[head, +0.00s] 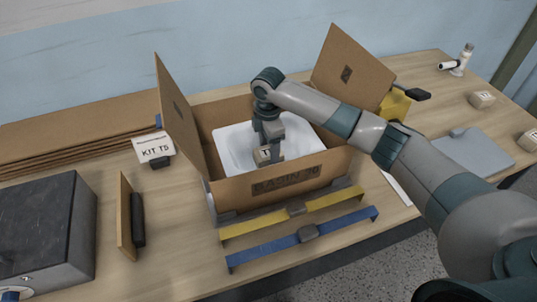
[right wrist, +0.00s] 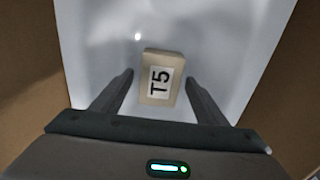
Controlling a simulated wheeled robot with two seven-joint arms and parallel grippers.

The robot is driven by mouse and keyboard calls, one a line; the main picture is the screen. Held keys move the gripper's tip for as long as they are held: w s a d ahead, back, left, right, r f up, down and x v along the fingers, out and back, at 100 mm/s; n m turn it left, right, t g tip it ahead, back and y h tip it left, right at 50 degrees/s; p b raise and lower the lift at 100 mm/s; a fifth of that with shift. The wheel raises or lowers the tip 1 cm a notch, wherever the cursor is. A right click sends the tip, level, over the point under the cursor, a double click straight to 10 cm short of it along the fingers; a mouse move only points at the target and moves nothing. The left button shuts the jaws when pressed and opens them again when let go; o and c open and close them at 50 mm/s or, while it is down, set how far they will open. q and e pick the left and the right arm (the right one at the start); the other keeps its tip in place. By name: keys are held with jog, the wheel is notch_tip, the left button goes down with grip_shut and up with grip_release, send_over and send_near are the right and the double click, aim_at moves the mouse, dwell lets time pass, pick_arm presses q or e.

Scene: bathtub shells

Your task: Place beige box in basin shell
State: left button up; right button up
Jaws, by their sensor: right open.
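The beige box (right wrist: 161,65), with a white label reading T5, lies on the floor of the white basin shell (right wrist: 222,62). In the head view the box (head: 262,156) shows inside the basin (head: 232,146), right under my right gripper (head: 270,152). In the right wrist view my right gripper (right wrist: 160,95) is open, with its fingers on either side of the box's near part and a gap on each side. The basin sits inside an open cardboard carton (head: 225,190) marked BASIN. My left gripper is not in view.
The carton's flaps (head: 178,115) stand up left and right of the basin. A yellow bar (head: 330,202) and a blue bar (head: 280,243) lie in front.

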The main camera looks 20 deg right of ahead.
aim_at(268, 152)
notch_tip(268, 152, up, 8)
jog(key=shift+r+b, duration=0.2)
jog(key=shift+b, duration=0.8)
jog(key=shift+r, duration=0.7)
